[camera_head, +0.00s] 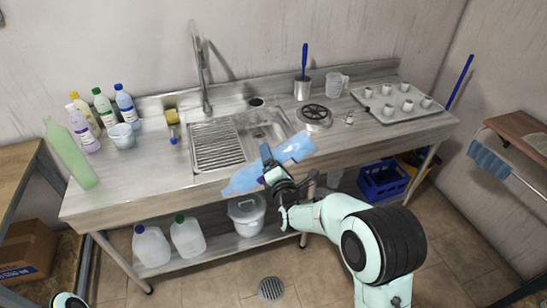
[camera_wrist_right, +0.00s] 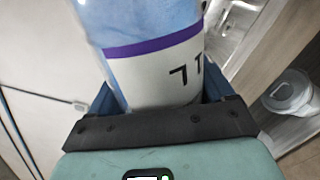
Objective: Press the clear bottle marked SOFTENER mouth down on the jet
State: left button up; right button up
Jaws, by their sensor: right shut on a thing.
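My right gripper (camera_head: 273,170) is shut around a clear blue-tinted bottle (camera_head: 292,150). The bottle is held tilted, near lying flat, above the front edge of the counter in front of the sink. In the right wrist view the bottle (camera_wrist_right: 150,25) fills the space between the fingers. Its white label has a purple band; only a few dark strokes of lettering show, so the word cannot be read. The round rinser with a dark spoked top (camera_head: 314,113), which looks like the jet, is on the counter right of the sink, apart from the bottle. My left gripper is not in view.
Around the sink (camera_head: 268,128) are a tall tap (camera_head: 203,75), a brush holder (camera_head: 303,89), a jug (camera_head: 336,83) and a cup tray (camera_head: 400,112). A bucket (camera_head: 246,214) sits below.

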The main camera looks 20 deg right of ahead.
jog(key=n, duration=0.2)
jog(key=shift+n, duration=0.3)
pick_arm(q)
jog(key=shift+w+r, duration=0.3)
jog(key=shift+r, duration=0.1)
pick_arm(e)
jog(key=shift+n, duration=0.3)
